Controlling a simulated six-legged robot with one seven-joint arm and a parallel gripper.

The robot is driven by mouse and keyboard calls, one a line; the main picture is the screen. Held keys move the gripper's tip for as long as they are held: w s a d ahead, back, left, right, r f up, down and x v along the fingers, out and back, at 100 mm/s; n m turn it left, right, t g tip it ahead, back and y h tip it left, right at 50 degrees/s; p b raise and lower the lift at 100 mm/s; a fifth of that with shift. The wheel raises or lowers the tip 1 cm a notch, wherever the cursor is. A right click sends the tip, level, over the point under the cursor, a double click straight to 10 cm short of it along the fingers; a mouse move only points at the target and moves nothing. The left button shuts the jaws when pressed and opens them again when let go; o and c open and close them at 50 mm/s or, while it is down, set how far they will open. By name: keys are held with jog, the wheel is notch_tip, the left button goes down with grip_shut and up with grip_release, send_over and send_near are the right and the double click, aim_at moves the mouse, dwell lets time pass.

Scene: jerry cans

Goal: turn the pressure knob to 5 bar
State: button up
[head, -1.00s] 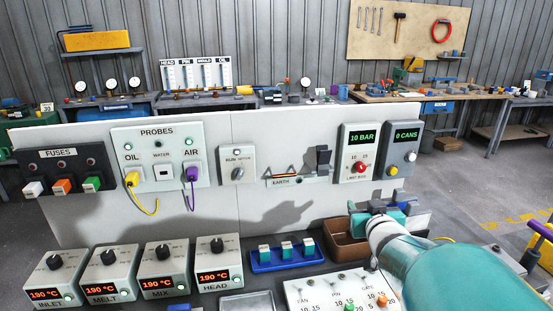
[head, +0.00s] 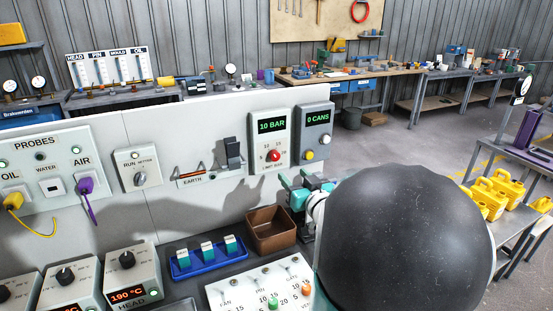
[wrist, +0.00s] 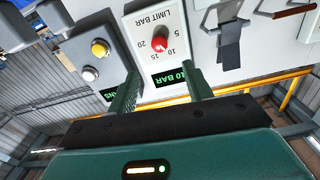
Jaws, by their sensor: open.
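The red pressure knob (head: 273,155) sits on a white panel box (head: 266,141) with a number scale around it. The green display (head: 271,126) above it reads 10 BAR. In the wrist view the box is upside down, with the red knob (wrist: 159,44) beyond my fingers and the 10 BAR display (wrist: 165,85) partly covered by a finger. My gripper (head: 297,187) is in front of the panel, below and right of the knob. In the wrist view my gripper (wrist: 162,80) is open and empty, its two green fingers apart and not on the knob.
A grey 0 CANS box (head: 314,130) with yellow and white buttons stands close to the right. Below are a brown bin (head: 271,230), a blue tray (head: 208,262) and a switch plate (head: 250,290).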

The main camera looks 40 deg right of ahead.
aim_at(276, 157)
jog(key=x, duration=1.1)
jog(key=c, duration=1)
